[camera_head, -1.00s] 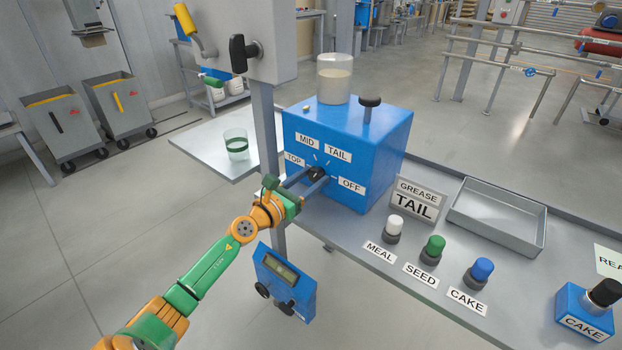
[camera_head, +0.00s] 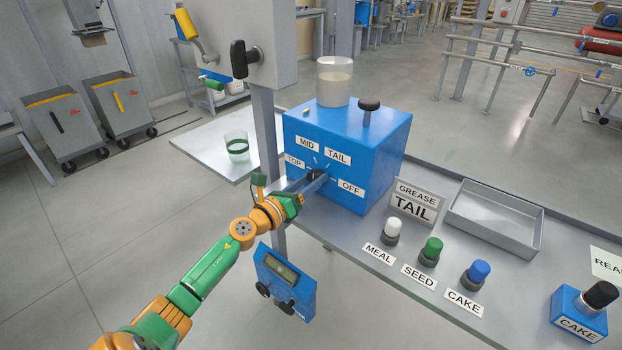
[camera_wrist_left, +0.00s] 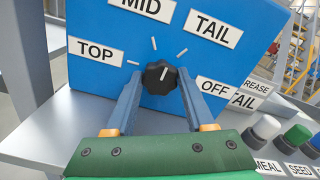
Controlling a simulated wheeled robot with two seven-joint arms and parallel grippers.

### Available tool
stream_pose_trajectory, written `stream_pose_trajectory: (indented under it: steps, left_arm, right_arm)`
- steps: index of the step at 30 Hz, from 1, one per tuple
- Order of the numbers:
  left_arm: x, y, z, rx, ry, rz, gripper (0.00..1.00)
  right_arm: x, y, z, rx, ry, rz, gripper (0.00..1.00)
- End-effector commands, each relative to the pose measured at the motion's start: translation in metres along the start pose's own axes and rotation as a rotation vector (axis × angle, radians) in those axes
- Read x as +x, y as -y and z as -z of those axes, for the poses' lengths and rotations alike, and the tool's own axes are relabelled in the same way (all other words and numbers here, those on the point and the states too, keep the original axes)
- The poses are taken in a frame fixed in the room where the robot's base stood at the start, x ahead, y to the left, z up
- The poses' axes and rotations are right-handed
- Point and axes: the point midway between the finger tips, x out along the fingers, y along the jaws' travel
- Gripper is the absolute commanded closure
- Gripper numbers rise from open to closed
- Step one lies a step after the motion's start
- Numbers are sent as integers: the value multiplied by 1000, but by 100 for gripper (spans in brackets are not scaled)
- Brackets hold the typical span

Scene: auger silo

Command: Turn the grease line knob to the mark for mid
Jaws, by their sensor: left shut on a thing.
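The grease line knob (camera_wrist_left: 160,77) is a black fluted dial on the front of the blue box (camera_head: 378,145). Labels TOP (camera_wrist_left: 95,51), MID (camera_wrist_left: 148,7), TAIL (camera_wrist_left: 213,27) and OFF (camera_wrist_left: 214,86) stand around it, with white tick marks. The white line on the knob points up and slightly right, roughly toward the TAIL tick. My left gripper (camera_head: 318,176) is shut on the knob, one finger on each side in the left wrist view (camera_wrist_left: 158,88). A sign (camera_head: 413,203) beside the box reads GREASE TAIL. My right gripper is not in view.
A clear jar (camera_head: 334,82) and a black-topped post (camera_head: 368,108) stand on the box. White, green and blue buttons (camera_head: 430,250), an empty grey tray (camera_head: 494,216) and a CAKE box (camera_head: 582,312) are to the right. A glass (camera_head: 237,146) stands left. A blue display unit (camera_head: 284,281) hangs below.

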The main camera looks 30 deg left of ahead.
Motion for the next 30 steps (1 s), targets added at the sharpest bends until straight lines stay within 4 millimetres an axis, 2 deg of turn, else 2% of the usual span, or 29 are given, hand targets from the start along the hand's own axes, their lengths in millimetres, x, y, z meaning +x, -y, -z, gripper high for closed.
stream_pose_trajectory:
  steps: [15,30]
  left_arm:
    - [0,0,-1,-420,1,0,100]
    - [0,-1,0,-579,1,0,100]
  right_arm:
    - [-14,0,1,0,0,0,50]
    - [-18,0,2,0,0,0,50]
